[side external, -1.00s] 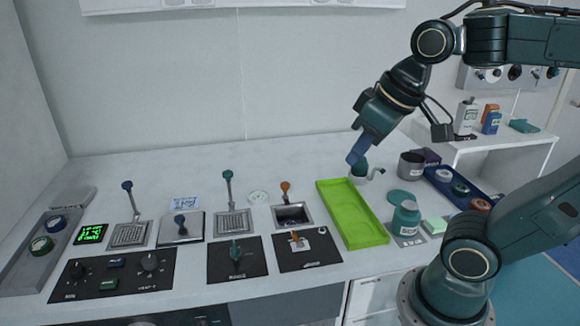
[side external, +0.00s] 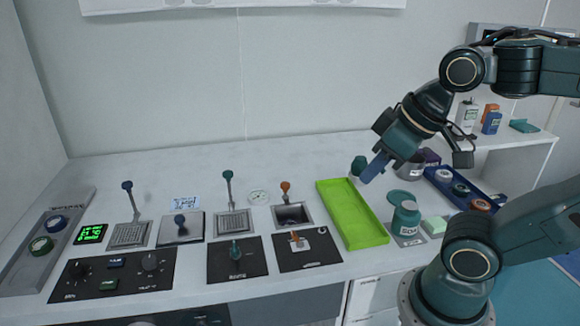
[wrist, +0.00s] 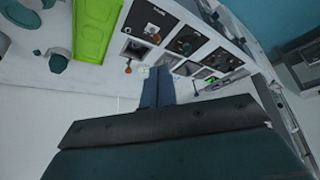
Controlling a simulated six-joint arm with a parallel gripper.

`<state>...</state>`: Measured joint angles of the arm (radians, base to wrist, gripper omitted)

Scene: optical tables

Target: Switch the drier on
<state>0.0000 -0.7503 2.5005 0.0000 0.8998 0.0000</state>
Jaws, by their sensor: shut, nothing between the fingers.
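No control has a label that I can read as the drier. A wide black panel (side external: 128,271) at the front left carries knobs and small buttons. Two smaller black panels stand right of it, one with a green-handled switch (side external: 235,250), one with an orange-handled switch (side external: 296,240). Behind them stand a blue-knobbed lever (side external: 128,187), a green-knobbed lever (side external: 228,178) and an orange-knobbed lever (side external: 286,188). My gripper (side external: 368,175) is shut and empty above the bench near the lime tray's back right. In the wrist view its blue fingers (wrist: 157,82) point towards the panels.
The lime green tray (side external: 350,213) lies right of the panels. A green-topped bottle (side external: 405,218), a grey pot (side external: 410,165) and a dark blue tray (side external: 437,178) stand further right. A side unit with two dials (side external: 48,238) is at the left.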

